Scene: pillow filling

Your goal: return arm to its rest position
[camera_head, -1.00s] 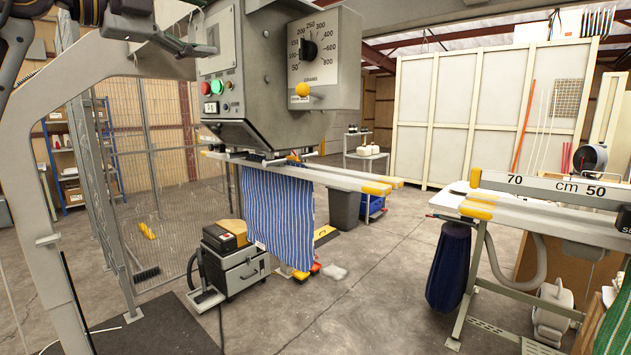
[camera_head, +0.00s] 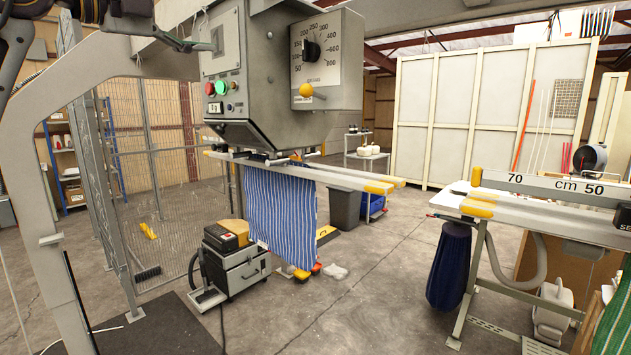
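My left arm comes in at the top left as dark links. The dark part at its end, apparently my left gripper (camera_head: 192,46), is high up beside the grey filling machine (camera_head: 262,70). It is small and partly cut by the frame top, so whether its fingers are open or shut does not show. No held object can be made out there. My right gripper is not in view. A blue and white striped pillow cover (camera_head: 280,215) hangs from under the machine, by the yellow-tipped rails (camera_head: 340,178).
A wheeled grey case (camera_head: 237,262) stands on the floor below the machine. A pale upright frame (camera_head: 30,170) fills the left side. A ruler bench (camera_head: 550,190) and a dark blue bag (camera_head: 450,267) stand at right. The middle floor is open.

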